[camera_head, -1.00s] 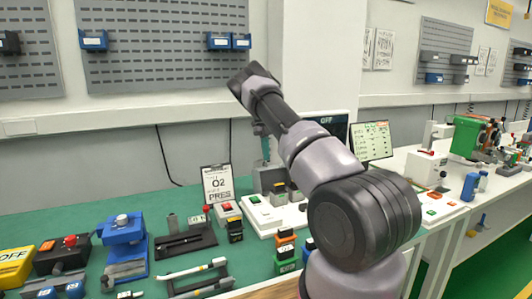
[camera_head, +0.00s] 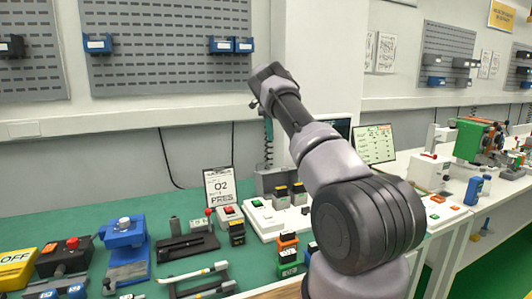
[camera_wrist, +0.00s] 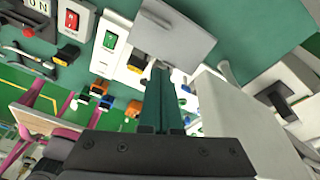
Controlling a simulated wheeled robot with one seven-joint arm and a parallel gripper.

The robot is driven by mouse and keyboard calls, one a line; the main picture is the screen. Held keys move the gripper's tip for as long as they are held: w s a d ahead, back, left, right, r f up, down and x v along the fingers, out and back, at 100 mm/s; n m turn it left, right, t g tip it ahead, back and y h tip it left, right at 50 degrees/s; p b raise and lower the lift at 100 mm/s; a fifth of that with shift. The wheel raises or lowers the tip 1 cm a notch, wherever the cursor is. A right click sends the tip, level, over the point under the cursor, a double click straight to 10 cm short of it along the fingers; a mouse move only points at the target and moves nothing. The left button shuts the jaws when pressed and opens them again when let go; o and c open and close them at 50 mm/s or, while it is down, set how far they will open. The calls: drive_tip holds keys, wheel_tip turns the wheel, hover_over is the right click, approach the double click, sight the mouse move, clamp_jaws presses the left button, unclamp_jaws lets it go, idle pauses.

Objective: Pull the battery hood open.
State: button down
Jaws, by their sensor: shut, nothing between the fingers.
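The battery hood looks to be the grey cover (camera_head: 272,178) at the back of a white base (camera_head: 278,214) in the head view. In the wrist view it is a flat grey plate (camera_wrist: 162,32) at the top centre. Black-and-yellow batteries (camera_head: 281,194) stand in front of it; one shows beside the plate in the wrist view (camera_wrist: 137,62). My gripper (camera_wrist: 160,68) has its dark green fingers shut and empty, with the tips close to the plate's lower edge. I cannot tell whether they touch it.
A white button box (camera_head: 228,213) and a Q2 sign (camera_head: 219,187) stand left of the base. Orange-and-green blocks (camera_head: 288,248) lie in front. A tablet (camera_head: 374,143) stands at the right. In the wrist view a large pale block (camera_wrist: 222,108) is right of the fingers.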

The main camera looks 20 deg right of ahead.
drive_tip(key=w+f+n+t, duration=0.25)
drive_tip(key=f+n, duration=0.45)
drive_tip(key=n, duration=0.8)
drive_tip(key=w+f+n+t, duration=0.2)
drive_tip(key=w+f+n, duration=0.2)
drive_tip(key=f+n, duration=0.7)
drive_tip(key=shift+s+a+r+n+h, duration=0.1)
drive_tip(key=shift+s+r+n, duration=0.5)
drive_tip(key=shift+r, duration=0.35)
drive_tip(key=shift+s+a+r+n+h, duration=0.15)
drive_tip(key=shift+s+r+n, duration=0.35)
drive_tip(key=shift+r, duration=0.4)
drive_tip(key=shift+s+a+r+n+h, duration=0.1)
drive_tip(key=shift+s+r+n, duration=0.5)
drive_tip(key=shift+r, duration=0.35)
